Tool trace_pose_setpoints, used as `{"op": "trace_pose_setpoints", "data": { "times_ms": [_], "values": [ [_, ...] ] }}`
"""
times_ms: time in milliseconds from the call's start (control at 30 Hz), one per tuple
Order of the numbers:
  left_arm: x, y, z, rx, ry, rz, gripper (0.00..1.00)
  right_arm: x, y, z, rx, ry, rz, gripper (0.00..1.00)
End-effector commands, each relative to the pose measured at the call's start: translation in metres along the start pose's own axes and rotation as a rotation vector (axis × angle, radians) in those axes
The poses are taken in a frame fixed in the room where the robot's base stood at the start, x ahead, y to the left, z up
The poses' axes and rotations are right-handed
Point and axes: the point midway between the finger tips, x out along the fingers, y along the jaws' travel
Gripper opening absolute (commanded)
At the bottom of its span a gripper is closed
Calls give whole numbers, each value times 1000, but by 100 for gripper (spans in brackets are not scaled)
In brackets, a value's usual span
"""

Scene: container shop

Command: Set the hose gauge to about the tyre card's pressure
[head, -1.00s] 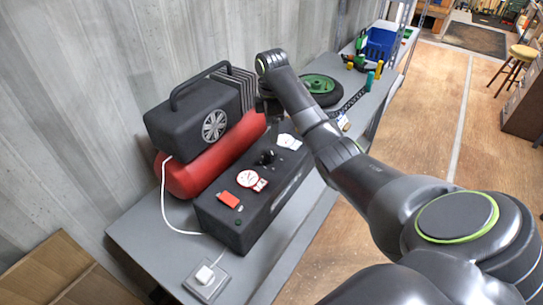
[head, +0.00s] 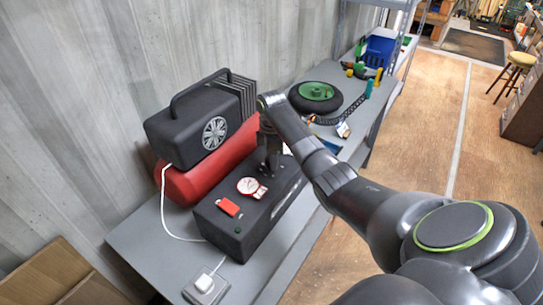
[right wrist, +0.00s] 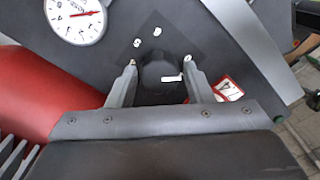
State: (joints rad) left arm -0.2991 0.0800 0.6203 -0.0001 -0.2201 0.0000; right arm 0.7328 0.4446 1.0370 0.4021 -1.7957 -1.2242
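The hose gauge (head: 249,186) is a round white dial on the black box (head: 222,237). It also shows in the right wrist view (right wrist: 75,17), cut by the top edge, its red needle pointing right. My right gripper (right wrist: 160,62) is open, with its fingers on either side of a dark round knob (right wrist: 160,78) that has a white mark. I cannot tell whether they touch it. In the head view my right gripper (head: 269,166) is over the box. My left gripper is not in view.
A red tank (head: 192,185) with a black compressor (head: 180,132) stands behind the box. A red switch (head: 228,207) is on the box's near end. A green-hubbed tyre (head: 316,97), a small white-and-orange card (head: 343,129) and a blue bin (head: 380,50) are farther along the bench.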

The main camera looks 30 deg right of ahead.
Motion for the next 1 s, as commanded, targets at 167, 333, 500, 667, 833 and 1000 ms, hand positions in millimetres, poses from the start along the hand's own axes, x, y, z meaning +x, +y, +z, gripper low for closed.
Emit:
{"op": "trace_pose_setpoints", "data": {
  "times_ms": [167,333,500,667,833,1000],
  "values": [
    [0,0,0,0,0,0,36,0,0,0,0,0,0,23],
    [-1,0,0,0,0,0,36,0,0,0,2,0,0,15],
    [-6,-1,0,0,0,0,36,-2,0,0,29,1,0,15],
    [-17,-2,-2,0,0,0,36,-4,0,0,100,1,-2,15],
    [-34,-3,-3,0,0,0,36,-6,0,-1,227,1,-2,15],
    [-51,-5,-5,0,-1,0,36,-6,0,0,384,0,-2,15]
  ]
}}
